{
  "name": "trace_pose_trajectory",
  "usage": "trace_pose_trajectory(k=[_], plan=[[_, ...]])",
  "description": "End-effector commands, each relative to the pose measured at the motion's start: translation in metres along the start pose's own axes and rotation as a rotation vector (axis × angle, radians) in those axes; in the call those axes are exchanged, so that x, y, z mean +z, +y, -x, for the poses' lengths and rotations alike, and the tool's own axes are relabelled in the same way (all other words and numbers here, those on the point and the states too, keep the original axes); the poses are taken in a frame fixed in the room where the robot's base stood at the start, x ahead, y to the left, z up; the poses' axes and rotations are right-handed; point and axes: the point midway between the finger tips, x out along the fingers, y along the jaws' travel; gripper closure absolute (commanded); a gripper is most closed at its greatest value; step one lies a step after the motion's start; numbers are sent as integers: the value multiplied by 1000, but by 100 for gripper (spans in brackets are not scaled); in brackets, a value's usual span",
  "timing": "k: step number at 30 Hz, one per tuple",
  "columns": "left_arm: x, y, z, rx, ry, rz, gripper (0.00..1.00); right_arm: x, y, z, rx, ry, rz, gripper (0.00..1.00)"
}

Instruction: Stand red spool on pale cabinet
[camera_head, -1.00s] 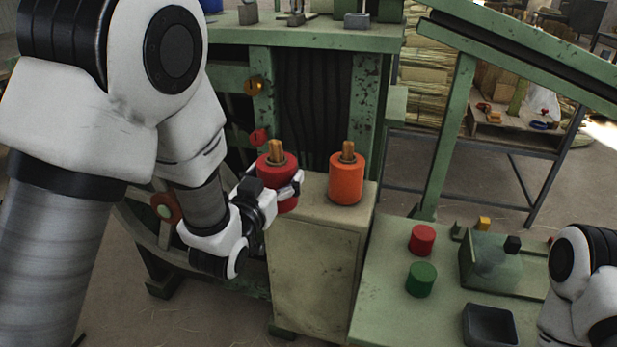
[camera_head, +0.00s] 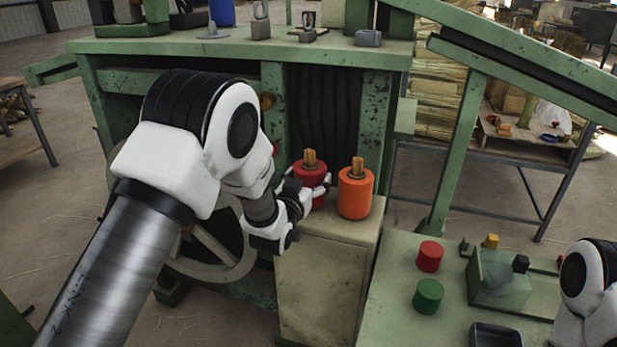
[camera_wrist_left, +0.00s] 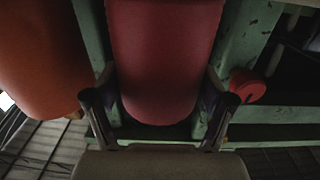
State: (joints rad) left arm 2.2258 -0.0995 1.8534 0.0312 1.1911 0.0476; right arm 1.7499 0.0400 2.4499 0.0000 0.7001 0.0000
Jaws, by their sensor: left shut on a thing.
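The red spool (camera_head: 310,177), with a wooden core on top, stands upright in my left gripper (camera_head: 307,190). The pale cabinet (camera_head: 318,280) is below and in front of it. The spool shows at the back left of the cabinet top, left of the orange spool (camera_head: 355,195) that stands there. I cannot tell whether the red spool's base touches the top. In the left wrist view the red spool (camera_wrist_left: 163,55) sits between both fingers, which are shut on it, and the orange spool (camera_wrist_left: 45,55) is at the left. My right gripper is out of view.
A green machine frame (camera_head: 372,110) rises behind the cabinet, and a spoked wheel (camera_head: 205,260) is at its left. A green bench (camera_head: 395,300) at the right holds a red cylinder (camera_head: 430,256) and a green one (camera_head: 428,296). The front of the cabinet top is bare.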

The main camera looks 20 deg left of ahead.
Motion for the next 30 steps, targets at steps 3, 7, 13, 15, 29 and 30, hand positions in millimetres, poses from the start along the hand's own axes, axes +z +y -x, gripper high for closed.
trace_pose_trajectory(k=[3, 7, 13, 15, 29, 30], plan=[[3, 0, 0, 0, 2, 0, 64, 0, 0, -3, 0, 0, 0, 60], [3, 0, 0, 0, 0, 0, 0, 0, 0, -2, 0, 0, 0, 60], [3, 0, 0, 0, 0, 0, 0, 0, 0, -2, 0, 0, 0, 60], [2, 0, 0, 0, 0, 0, 0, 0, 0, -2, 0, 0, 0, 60], [2, 0, 80, 0, -2, -1, 0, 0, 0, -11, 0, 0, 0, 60], [1, 0, 89, 0, -1, -1, 0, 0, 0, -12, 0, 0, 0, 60]])
